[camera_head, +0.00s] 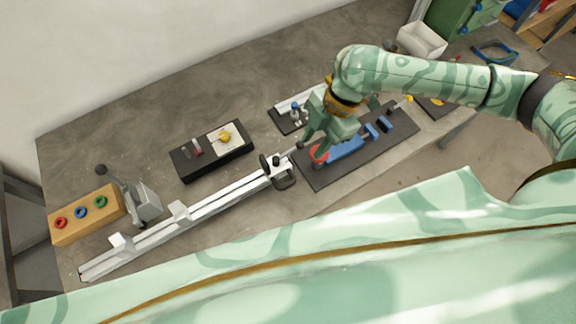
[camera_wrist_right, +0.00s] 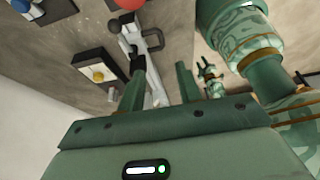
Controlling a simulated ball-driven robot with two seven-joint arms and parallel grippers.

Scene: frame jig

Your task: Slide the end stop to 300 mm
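A long pale metal rail (camera_head: 218,201) runs diagonally across the bench in the head view. At its right end sits a black slider piece with a dark knob (camera_head: 278,171), which looks like the end stop. The rail also shows in the wrist view (camera_wrist_right: 152,42), beyond the fingers. My right gripper (camera_head: 306,140) is just above and right of the black piece, apart from it as far as I can tell. In the wrist view its two fingers (camera_wrist_right: 158,92) stand apart with nothing held between them.
White blocks (camera_head: 179,211) and a grey clamp with a lever (camera_head: 146,203) sit along the rail. A wooden block with coloured rings (camera_head: 87,214) is at far left. A black tray (camera_head: 211,152) lies behind the rail; a dark mat with blue parts (camera_head: 352,154) lies right.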

